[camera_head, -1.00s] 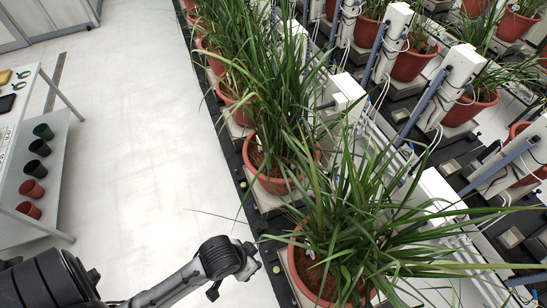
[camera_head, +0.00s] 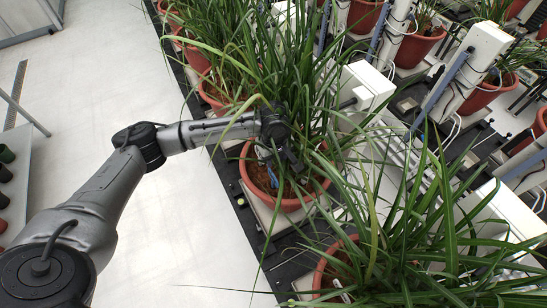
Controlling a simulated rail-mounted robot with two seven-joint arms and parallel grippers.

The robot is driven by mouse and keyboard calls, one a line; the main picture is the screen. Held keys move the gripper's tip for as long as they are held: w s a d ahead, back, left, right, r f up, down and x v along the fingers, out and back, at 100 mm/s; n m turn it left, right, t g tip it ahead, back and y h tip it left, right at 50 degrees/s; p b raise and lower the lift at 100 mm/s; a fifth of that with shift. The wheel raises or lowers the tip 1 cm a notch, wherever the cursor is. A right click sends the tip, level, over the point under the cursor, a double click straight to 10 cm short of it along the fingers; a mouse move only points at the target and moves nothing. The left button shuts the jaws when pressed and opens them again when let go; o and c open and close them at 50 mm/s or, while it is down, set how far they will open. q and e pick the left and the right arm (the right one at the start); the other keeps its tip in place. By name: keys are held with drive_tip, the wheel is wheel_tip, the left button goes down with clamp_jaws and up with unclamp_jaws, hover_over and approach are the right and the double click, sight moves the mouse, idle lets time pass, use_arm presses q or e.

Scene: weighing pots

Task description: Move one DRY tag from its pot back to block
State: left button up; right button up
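My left arm reaches in from the left, and my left gripper (camera_head: 289,168) is over the middle red-brown pot (camera_head: 247,170), among the plant's leaves. Its fingers point down near the soil, and leaves partly cover them. A small blue piece (camera_head: 271,178) shows at the soil beside the fingers; I cannot tell what it is or whether it is held. A small pale tag-like piece (camera_head: 345,297) shows in the nearer pot (camera_head: 322,272) at the bottom. No DRY lettering is readable. The block is not identifiable here. My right gripper is out of view.
Rows of potted grassy plants stand on the right, with white boxes (camera_head: 368,84) and blue-grey bars (camera_head: 455,80) between them. A shelf table with dark cups (camera_head: 5,173) is at the left edge. The pale floor (camera_head: 165,235) is clear.

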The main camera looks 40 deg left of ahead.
sight(273, 174)
use_arm(q)
drive_tip(key=shift+n, duration=0.3)
drive_tip(key=f, duration=0.8)
drive_tip(key=a+f, duration=0.1)
drive_tip(key=f, duration=0.2)
drive_tip(key=shift+w+f, duration=0.25)
drive_tip(key=shift+f, duration=1)
drive_tip(key=c, duration=0.5)
clamp_jaws()
drive_tip(key=shift+r, duration=0.2)
